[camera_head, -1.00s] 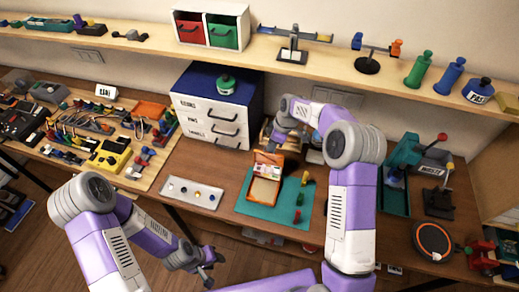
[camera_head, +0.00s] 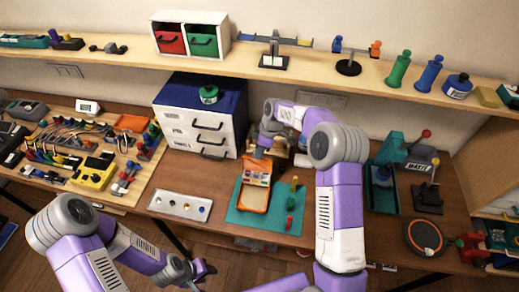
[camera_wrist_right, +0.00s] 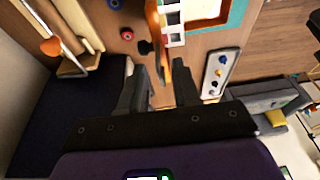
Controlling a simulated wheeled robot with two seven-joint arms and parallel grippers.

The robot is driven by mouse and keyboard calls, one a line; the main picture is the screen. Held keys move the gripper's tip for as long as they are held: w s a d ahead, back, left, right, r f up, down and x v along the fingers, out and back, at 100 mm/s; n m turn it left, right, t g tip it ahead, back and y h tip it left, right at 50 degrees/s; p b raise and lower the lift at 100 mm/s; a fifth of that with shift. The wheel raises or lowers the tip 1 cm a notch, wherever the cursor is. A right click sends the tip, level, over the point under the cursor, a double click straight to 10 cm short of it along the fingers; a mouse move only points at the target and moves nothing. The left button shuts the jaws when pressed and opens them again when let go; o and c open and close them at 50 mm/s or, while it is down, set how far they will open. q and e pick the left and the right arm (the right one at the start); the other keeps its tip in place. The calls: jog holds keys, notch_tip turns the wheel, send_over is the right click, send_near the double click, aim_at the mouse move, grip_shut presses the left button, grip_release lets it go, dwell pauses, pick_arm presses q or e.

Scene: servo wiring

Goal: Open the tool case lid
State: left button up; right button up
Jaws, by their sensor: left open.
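The tool case (camera_head: 254,198) is orange with a pale inside and small coloured compartments, and sits on a teal mat (camera_head: 282,222). Its inside is exposed. In the right wrist view, the pale compartments (camera_wrist_right: 200,10) show at the top, with an orange panel (camera_wrist_right: 160,40), seemingly the raised lid, seen nearly edge-on beside them. My right gripper (camera_head: 261,153) is at the far edge of the case. Its fingers (camera_wrist_right: 160,90) are apart, with the panel's end near the gap; contact cannot be told. My left gripper (camera_head: 202,271) is open and empty, low in front of the table.
A drawer cabinet (camera_head: 200,129) stands behind and left of the case. A white plate with knobs (camera_head: 180,206) lies to the left. Small coloured figures (camera_head: 291,203) stand on the mat's right side. A teal press (camera_head: 385,172) is further right.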

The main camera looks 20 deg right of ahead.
jog(key=shift+r, duration=0.1)
jog(key=v, duration=0.7)
jog(key=shift+r+b, duration=0.25)
jog(key=shift+b, duration=0.1)
jog(key=shift+s+d, duration=0.1)
